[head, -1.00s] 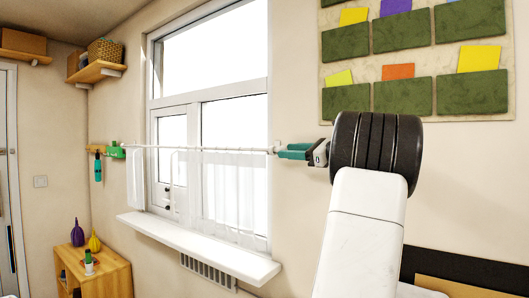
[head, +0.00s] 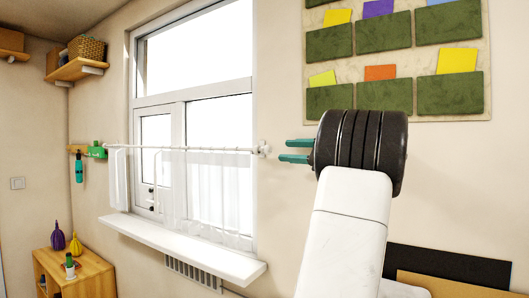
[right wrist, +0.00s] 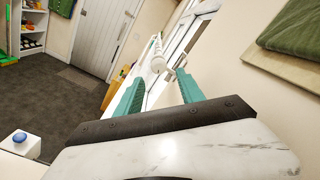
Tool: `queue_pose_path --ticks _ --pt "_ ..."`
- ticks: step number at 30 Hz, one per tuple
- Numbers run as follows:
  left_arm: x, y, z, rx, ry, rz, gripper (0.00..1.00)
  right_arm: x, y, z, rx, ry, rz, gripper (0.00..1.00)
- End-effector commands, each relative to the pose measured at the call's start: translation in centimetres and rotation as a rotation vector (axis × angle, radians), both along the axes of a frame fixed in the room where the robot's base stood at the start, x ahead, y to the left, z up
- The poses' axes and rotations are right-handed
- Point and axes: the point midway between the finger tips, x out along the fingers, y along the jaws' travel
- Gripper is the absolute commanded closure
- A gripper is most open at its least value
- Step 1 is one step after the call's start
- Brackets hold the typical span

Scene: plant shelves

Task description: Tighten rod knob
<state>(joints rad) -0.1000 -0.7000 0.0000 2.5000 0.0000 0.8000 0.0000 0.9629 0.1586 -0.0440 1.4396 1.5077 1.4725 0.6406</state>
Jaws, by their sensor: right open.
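A thin white curtain rod (head: 185,149) runs across the window with a sheer white curtain hanging from it. Its knob (head: 264,149) is a small white piece at the rod's right end, by the wall bracket. In the right wrist view the rod's white end (right wrist: 158,62) shows just beyond and between the fingers. My right gripper (head: 284,150) has teal fingers, open and empty, pointing left at the knob with a small gap. The right wrist view shows the two fingers (right wrist: 158,77) spread apart. My left gripper is in neither view.
A white window sill (head: 185,247) juts out below the rod. A wall panel with green pockets (head: 385,97) hangs above my right gripper. A green item (head: 97,150) is at the rod's far left end. A wooden cabinet (head: 88,278) stands lower left.

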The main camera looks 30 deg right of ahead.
Motion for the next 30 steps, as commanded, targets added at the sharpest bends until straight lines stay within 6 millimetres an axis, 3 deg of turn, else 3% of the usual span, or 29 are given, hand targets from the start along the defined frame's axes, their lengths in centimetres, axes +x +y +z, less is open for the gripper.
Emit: queue_pose_path --ticks 6,12,20,30 --pt "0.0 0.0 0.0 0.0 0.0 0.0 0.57 -1.0 -0.4 0.0 -0.358 -0.183 0.001 0.55" --pt "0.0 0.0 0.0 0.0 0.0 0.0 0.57 -1.4 -0.6 0.0 -0.554 -0.284 0.003 0.55" --pt "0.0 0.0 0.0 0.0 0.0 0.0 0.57 -0.4 0.0 0.0 -0.586 -0.303 0.007 0.55" --pt "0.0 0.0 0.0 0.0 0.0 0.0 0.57 3.0 1.8 0.0 -0.585 -0.303 0.008 0.55"
